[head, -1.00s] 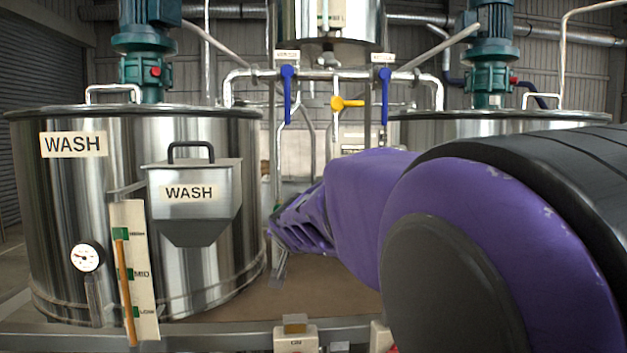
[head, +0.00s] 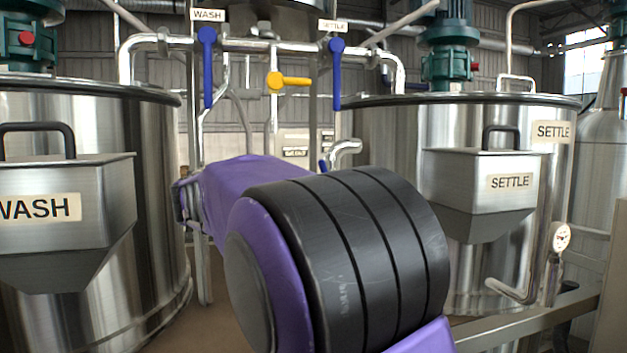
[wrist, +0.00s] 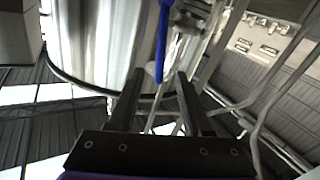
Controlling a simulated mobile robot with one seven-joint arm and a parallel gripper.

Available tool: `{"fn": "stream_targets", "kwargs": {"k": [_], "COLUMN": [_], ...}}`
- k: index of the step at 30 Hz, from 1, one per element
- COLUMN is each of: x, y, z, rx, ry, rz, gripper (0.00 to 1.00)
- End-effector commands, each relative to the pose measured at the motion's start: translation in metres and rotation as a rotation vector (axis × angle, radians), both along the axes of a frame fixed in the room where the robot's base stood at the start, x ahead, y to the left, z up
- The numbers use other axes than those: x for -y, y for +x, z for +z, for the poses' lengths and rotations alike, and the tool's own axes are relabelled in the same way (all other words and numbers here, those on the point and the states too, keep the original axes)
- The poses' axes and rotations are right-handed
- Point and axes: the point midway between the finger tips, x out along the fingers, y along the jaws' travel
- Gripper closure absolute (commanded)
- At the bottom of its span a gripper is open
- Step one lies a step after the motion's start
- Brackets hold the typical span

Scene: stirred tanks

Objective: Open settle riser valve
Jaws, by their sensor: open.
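The settle riser valve has a blue lever (head: 337,75) hanging straight down from the overhead pipe, under a small SETTLE label (head: 333,25). In the wrist view, my gripper (wrist: 156,80) is open, its two dark fingers apart with nothing gripped. A blue lever (wrist: 164,40) beside a metal fitting (wrist: 190,14) shows just beyond the fingertips, roughly in line with the gap. I cannot tell which valve this lever belongs to. In the head view my purple arm reaches away below the pipes, and my fingers cannot be made out.
A matching blue WASH lever (head: 208,68) hangs to the left, with a yellow lever (head: 290,81) lying horizontal between them. The wash tank (head: 150,190) stands left and the settle tank (head: 400,125) right. A metal elbow pipe (head: 345,147) sits beside the settle tank.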

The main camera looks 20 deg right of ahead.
Motion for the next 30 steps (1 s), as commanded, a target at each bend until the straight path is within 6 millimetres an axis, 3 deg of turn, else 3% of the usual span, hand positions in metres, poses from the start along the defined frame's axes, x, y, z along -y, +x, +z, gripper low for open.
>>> {"fn": "stream_targets", "kwargs": {"k": [6,12,26,30], "x": [0.040,0.065,0.075,0.075], "y": [0.024,0.040,0.047,0.047], "z": [0.000,-0.001,0.000,0.000], "rx": [-0.001,-0.002,-0.002,-0.002], "ry": [-0.002,0.000,0.001,0.001], "rz": [-0.004,-0.001,0.002,0.002], "gripper": [0.50,0.50,0.50,0.76]}}
